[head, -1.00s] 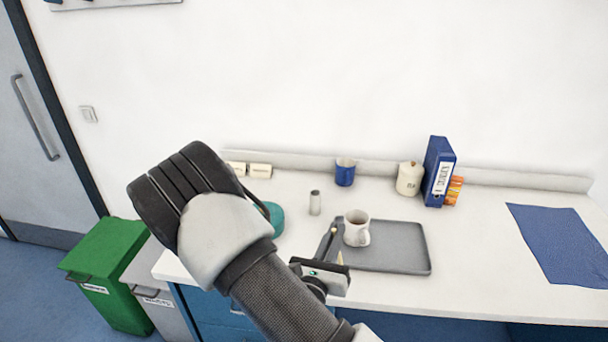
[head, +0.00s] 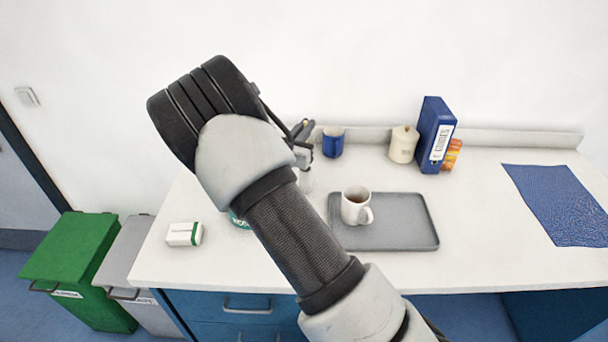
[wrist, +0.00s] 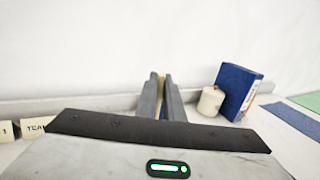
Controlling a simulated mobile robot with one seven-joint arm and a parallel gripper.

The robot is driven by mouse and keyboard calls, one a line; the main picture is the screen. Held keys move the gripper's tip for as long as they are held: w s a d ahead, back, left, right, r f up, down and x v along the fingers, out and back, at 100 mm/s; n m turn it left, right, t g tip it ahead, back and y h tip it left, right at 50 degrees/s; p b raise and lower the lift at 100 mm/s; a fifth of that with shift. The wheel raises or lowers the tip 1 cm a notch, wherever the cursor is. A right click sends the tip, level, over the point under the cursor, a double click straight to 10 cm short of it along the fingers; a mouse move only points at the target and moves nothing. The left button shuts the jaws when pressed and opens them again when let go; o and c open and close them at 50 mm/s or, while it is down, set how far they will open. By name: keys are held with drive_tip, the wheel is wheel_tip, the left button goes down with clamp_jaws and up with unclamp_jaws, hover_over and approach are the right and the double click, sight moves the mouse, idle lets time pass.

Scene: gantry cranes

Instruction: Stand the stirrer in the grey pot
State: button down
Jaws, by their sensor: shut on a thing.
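My gripper (head: 302,129) is raised over the back of the counter, left of the blue mug. In the wrist view its two grey fingers (wrist: 161,98) are shut on a thin, pale wooden stirrer (wrist: 154,77), of which only a narrow tip shows between them. The small grey pot (head: 306,181) stands on the counter below my gripper, left of the tray. My arm hides much of it in the head view, and it is not visible in the wrist view.
A white mug of brown drink (head: 356,206) stands on the grey tray (head: 405,233). A blue mug (head: 333,142), a cream canister (head: 403,145) and a blue binder (head: 435,135) stand along the back. A white and green box (head: 184,234) lies at the left.

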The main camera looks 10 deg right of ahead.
wheel_tip(320, 180, down, 9)
drive_tip(key=shift+s+r, duration=0.1)
idle(0.3)
drive_tip(key=shift+f, duration=0.25)
drive_tip(key=c, duration=1.9)
unclamp_jaws()
drive_tip(key=shift+r, duration=0.1)
